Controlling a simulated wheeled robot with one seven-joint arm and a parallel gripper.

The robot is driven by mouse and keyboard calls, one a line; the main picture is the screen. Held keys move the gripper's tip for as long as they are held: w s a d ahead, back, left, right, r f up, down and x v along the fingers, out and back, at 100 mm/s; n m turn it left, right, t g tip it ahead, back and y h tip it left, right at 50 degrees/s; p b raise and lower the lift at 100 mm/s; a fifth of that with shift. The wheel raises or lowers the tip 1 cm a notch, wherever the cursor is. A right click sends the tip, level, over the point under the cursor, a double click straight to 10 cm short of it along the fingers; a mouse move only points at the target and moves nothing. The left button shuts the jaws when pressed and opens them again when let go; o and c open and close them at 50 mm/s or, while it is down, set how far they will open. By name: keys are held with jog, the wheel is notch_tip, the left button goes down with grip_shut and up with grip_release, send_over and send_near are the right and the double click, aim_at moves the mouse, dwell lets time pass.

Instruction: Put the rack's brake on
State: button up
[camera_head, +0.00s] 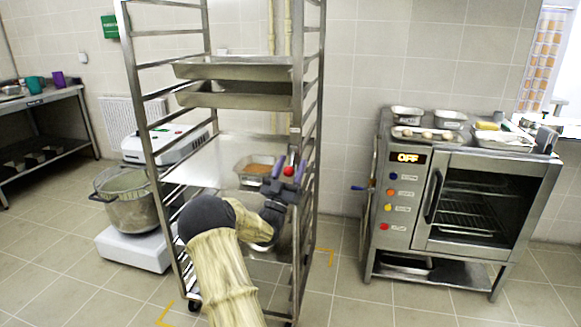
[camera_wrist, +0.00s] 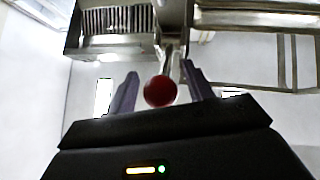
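The tall steel rack (camera_head: 140,100) stands left of centre in the head view, with trays on its upper levels. A red ball knob (camera_head: 289,171) shows at the rack's right front side, beside my fingertips. In the wrist view the red knob (camera_wrist: 160,91) sits between my two fingers, with a thin metal rod behind it. My gripper (camera_head: 288,168) is open around the knob, and gaps show on both sides of it in the wrist view (camera_wrist: 160,85). Whether the knob belongs to the brake cannot be told. My arm hides part of the rack's lower front.
A steel oven (camera_head: 400,215) reading OFF stands to the right, with pans on top. A large pot (camera_head: 125,200) stands on a white base (camera_head: 130,250) at left. Yellow corner marks (camera_head: 165,317) lie on the floor by the rack. Floor between rack and oven is clear.

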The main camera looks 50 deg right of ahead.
jog(key=shift+r, duration=0.15)
jog(key=shift+a, duration=0.1)
jog(key=v, duration=1.7)
jog(key=shift+f+b, duration=0.2)
jog(key=shift+b, duration=0.1)
jog(key=shift+a, duration=0.1)
